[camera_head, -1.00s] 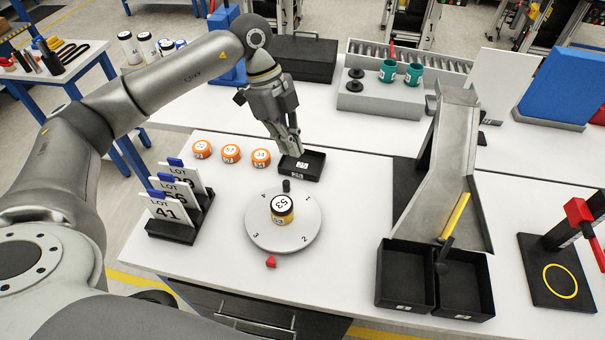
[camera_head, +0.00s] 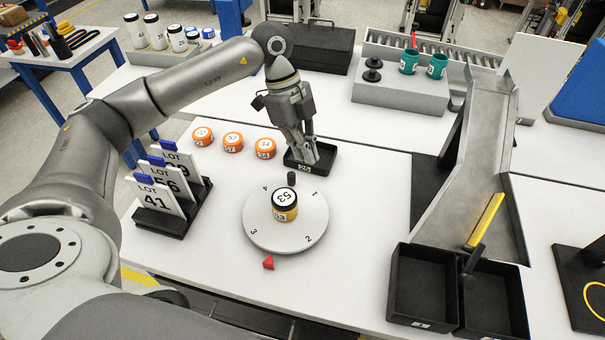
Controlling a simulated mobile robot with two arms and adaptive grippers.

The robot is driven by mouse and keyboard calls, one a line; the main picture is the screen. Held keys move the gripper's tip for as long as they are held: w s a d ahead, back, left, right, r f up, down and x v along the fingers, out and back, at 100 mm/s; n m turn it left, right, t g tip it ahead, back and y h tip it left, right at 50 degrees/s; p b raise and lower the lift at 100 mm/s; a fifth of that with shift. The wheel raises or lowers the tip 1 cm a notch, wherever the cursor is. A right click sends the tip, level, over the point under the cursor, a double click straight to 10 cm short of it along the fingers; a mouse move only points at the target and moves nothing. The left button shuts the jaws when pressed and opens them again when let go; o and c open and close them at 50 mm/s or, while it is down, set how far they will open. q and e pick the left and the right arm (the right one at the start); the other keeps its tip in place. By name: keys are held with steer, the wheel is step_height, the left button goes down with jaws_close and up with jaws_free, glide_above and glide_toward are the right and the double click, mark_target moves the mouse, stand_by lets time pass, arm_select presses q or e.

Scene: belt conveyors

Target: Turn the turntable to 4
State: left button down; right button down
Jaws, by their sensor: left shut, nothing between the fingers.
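The turntable (camera_head: 257,208) is a light grey round disc on the white table, marked 1 to 4. The 4 is at its far left, the 1 far right, the 2 near right and the 3 near left. A black peg (camera_head: 291,178) stands at its far edge. A red pointer (camera_head: 268,263) lies at the near edge, between 3 and 2 and nearer 3. A jar with a yellow band and a black lid marked 53 (camera_head: 285,204) stands on the disc. My left gripper (camera_head: 307,159) is shut and empty, over the black tray beyond the peg, apart from the turntable. My right gripper is out of view.
The small black tray (camera_head: 325,167) sits behind the turntable. Several orange lidded jars (camera_head: 233,142) stand to its left. A rack of LOT cards (camera_head: 162,222) is at the left. Black bins (camera_head: 423,287) and a metal chute (camera_head: 470,170) stand right. The table right of the disc is clear.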

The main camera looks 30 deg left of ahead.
arm_select(q)
steer(key=p, duration=0.3)
glide_above(307, 193)
steer(key=d, duration=0.2)
steer(key=f, duration=0.8)
steer(key=shift+s+d+f, duration=0.1)
steer(key=shift+s+f, duration=0.15)
steer(key=shift+s, duration=0.1)
steer(key=a+p, duration=0.1)
steer(key=a, duration=0.2)
steer(key=shift+w+f+p, duration=0.2)
steer(key=shift+w+p, duration=0.1)
steer(key=shift+p, duration=0.05)
steer(key=shift+a+f, duration=0.15)
steer(key=shift+a, duration=0.3)
steer(key=shift+w, duration=0.15)
